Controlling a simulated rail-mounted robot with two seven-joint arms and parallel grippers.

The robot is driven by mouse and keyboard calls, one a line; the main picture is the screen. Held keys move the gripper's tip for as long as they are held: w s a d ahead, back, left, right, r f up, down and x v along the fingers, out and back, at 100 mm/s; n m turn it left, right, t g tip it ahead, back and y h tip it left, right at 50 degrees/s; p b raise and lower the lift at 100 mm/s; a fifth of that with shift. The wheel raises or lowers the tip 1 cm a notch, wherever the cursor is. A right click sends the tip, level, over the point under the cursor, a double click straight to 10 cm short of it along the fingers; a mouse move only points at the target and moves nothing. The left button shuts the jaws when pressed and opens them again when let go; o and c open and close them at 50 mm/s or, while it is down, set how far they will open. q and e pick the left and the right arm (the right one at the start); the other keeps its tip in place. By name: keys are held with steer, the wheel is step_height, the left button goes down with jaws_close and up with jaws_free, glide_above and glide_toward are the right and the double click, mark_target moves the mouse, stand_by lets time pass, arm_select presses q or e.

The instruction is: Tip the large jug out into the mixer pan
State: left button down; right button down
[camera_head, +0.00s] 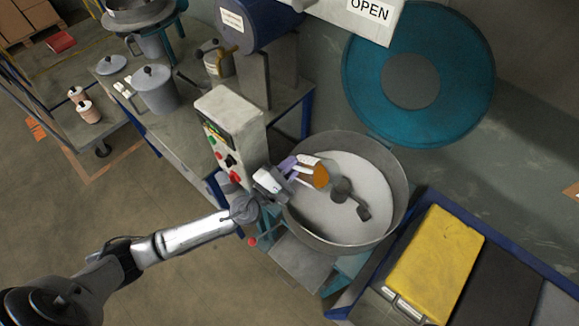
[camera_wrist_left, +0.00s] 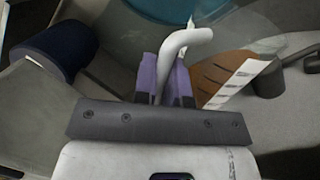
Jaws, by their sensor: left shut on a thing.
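My left gripper (camera_head: 290,167) is shut on the handle (camera_wrist_left: 172,58) of a clear jug, its purple fingers on either side. The jug (camera_head: 321,175) is see-through with white scale marks and holds something brown; it also shows in the left wrist view (camera_wrist_left: 228,74). It is tilted over and hangs above the left part of the mixer pan. The mixer pan (camera_head: 394,158) is a wide grey drum with a pale layer inside and a dark mixing paddle (camera_head: 350,198). I cannot tell whether anything is leaving the jug. My right gripper is out of view.
A control box (camera_head: 229,125) with buttons stands close left of the pan. A round teal lid (camera_head: 358,92) stands up behind it. A yellow container (camera_head: 436,258) is at the right. A bench at the left holds a grey lidded pot (camera_head: 156,92) and other vessels.

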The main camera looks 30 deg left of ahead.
arm_select(q)
steer(key=s+d+r+m+h+p, duration=0.2)
steer(key=d+r+m+p, duration=0.4)
steer(key=m+p, duration=0.5)
steer(key=shift+s+d+m+g+h, duration=0.25)
steer(key=shift+d+m+g+h, duration=0.15)
steer(key=shift+d+m+h, duration=0.55)
steer(key=shift+a+y, duration=0.2)
steer(key=shift+y, duration=0.05)
